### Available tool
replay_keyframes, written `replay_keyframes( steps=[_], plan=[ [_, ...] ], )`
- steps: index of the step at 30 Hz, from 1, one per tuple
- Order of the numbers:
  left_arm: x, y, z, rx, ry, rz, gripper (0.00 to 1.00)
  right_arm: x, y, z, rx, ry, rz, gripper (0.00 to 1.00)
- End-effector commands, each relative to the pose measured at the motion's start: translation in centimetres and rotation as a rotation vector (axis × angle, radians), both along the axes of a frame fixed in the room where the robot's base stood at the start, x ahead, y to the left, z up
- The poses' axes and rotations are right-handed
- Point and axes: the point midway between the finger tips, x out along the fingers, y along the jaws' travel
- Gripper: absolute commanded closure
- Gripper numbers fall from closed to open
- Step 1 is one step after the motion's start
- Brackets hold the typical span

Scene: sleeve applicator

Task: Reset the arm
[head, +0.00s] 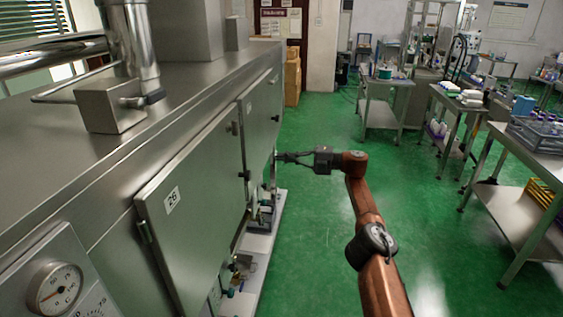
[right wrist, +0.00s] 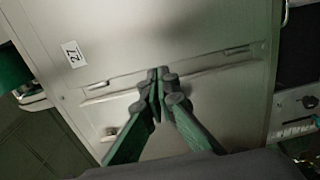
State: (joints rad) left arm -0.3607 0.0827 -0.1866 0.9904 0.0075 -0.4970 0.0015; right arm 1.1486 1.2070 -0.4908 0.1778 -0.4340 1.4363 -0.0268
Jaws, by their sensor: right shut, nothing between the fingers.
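My right arm comes in from the lower right of the head view, with its copper-coloured links over the green floor. My right gripper (head: 283,157) points left toward the side of a large steel machine (head: 190,160). It is shut and empty. In the right wrist view the fingertips (right wrist: 160,80) are together in front of a metal door (right wrist: 190,40) labelled 27. I cannot tell whether the fingers touch the machine. My left gripper is not in view.
A machine door labelled 26 (head: 195,200) is nearer, above a low ledge (head: 262,245) with valves and fittings. A dial gauge (head: 54,287) is at the lower left. Steel tables (head: 530,150) with lab items stand at the right. The green floor (head: 310,240) between is clear.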

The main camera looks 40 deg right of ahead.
Motion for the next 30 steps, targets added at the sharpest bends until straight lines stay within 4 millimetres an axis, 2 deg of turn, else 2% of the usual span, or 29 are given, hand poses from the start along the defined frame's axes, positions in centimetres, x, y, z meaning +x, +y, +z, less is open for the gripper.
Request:
replay_keyframes(
  steps=[6,14,17,20,23,27,29,30],
  plan=[
    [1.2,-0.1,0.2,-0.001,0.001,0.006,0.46,-0.2,-0.5,-0.1,0.001,-0.001,-0.002,1.00],
    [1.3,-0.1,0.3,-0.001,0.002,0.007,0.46,-0.2,-0.5,0.1,0.001,-0.001,-0.002,1.00],
    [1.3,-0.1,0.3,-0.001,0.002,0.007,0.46,0.2,-0.3,-0.9,0.006,0.008,-0.005,1.00],
    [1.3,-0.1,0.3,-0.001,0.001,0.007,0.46,1.7,0.3,-4.2,0.026,0.039,-0.024,1.00],
    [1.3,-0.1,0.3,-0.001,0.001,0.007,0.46,3.7,1.3,-10.0,0.064,0.092,-0.062,1.00],
    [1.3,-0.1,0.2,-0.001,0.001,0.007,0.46,5.7,2.7,-20.0,0.134,0.182,-0.143,1.00],
    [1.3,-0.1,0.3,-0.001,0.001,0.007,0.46,5.9,3.2,-24.4,0.165,0.222,-0.181,1.00],
    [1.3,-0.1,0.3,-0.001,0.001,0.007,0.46,5.9,3.7,-27.2,0.185,0.250,-0.206,1.00]
  ],
)
